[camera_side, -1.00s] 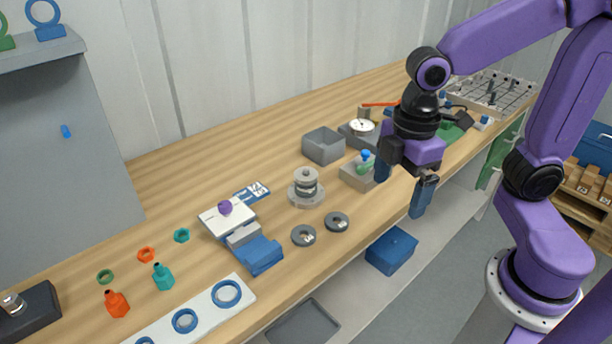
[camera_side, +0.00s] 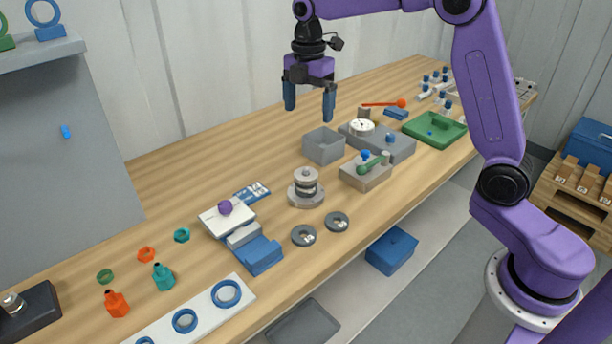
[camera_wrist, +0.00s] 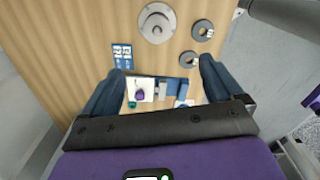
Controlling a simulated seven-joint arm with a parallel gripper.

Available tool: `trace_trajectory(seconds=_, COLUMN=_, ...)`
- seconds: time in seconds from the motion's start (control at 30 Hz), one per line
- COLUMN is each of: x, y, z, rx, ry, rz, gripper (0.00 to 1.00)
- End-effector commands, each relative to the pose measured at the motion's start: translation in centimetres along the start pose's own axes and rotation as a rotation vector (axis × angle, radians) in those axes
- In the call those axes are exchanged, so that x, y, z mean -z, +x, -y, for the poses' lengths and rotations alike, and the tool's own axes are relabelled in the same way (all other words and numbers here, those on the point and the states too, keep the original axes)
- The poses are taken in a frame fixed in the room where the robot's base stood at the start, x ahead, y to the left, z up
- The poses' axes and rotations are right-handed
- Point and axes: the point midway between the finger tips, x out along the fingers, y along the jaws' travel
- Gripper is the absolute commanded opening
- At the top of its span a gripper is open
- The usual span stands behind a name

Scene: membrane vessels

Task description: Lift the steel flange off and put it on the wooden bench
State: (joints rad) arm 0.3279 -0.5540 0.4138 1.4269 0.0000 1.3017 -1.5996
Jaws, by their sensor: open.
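The steel flange (camera_side: 306,174) is the light grey disc on top of a round stacked vessel (camera_side: 306,197), which stands on the wooden bench (camera_side: 180,150). A dark band shows below the flange, over a wide grey base. In the wrist view the flange (camera_wrist: 156,22) shows from above as a pale disc at the top, with the bench (camera_wrist: 80,30) around it. My gripper (camera_side: 309,110) is open and empty, high above the bench, behind the vessel and above the grey box in the side view. In the wrist view its two blue fingers (camera_wrist: 160,92) are wide apart.
Two dark rings (camera_side: 303,235) (camera_side: 337,221) lie in front of the vessel. Bare bench lies left of the vessel, towards the wall.

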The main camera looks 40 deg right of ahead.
Motion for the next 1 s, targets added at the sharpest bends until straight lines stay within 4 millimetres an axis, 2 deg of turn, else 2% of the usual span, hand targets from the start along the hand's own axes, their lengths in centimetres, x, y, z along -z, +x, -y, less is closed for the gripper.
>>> trace_trajectory(seconds=0.17, x=-0.3, y=1.5, z=-0.2, rx=0.004, ry=-0.009, rz=0.000, gripper=0.93)
trace_trajectory(seconds=0.5, x=-0.3, y=7.9, z=-0.1, rx=0.005, ry=-0.006, rz=0.000, gripper=0.93)
trace_trajectory(seconds=0.7, x=-0.3, y=11.0, z=-0.2, rx=0.003, ry=-0.006, rz=0.000, gripper=0.93)
trace_trajectory(seconds=1.0, x=-0.2, y=13.1, z=-0.3, rx=0.002, ry=-0.007, rz=0.000, gripper=0.93)
